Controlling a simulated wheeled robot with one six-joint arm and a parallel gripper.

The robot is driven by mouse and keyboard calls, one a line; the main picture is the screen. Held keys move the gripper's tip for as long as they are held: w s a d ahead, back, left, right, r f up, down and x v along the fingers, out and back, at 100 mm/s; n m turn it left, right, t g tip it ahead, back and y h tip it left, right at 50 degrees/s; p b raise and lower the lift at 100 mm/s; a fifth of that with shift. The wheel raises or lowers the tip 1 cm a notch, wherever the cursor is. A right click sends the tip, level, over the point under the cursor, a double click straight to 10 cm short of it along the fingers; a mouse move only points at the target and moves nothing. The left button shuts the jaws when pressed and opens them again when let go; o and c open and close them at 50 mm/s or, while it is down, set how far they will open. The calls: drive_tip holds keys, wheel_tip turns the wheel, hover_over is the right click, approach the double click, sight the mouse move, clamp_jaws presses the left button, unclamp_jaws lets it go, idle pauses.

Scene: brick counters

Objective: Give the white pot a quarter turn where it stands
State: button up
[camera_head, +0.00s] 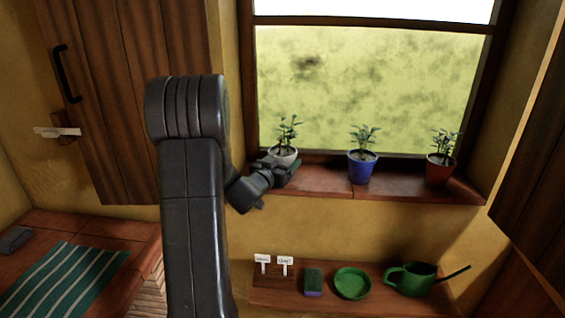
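The white pot (285,155) stands upright on the red tiled window sill, at its left end, with a leafy green plant (287,132) in it. My gripper (281,166) is at the front of the white pot, low down, and overlaps its lower part in the picture. The fingers are small and dark here, and the pot's base is hidden behind them. I cannot tell whether they touch the pot or how far apart they are.
A blue pot (362,167) and a red-brown pot (439,170) with plants stand farther right on the sill (325,181). The lower shelf holds two white labels, a sponge (313,282), a green dish (352,284) and a green watering can (415,280). A wooden shutter (130,90) is at left.

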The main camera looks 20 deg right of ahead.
drive_tip(key=o, duration=1.4)
drive_tip(key=shift+a, duration=0.1)
drive_tip(key=b+v, duration=0.2)
drive_tip(key=v, duration=1.1)
drive_tip(key=shift+s+a, duration=0.25)
drive_tip(key=shift+a, duration=0.05)
drive_tip(key=p+x, duration=0.1)
drive_tip(key=x, duration=0.3)
drive_tip(key=p+x, duration=0.1)
drive_tip(key=x, duration=0.4)
drive_tip(key=r+p+x, duration=0.1)
drive_tip(key=x, duration=0.4)
drive_tip(key=shift+d, duration=0.1)
drive_tip(key=shift+f+b, duration=0.2)
drive_tip(key=shift+b, duration=0.25)
drive_tip(key=shift+s+r, duration=0.1)
drive_tip(key=shift+r+p, duration=0.2)
drive_tip(key=shift+p, duration=0.3)
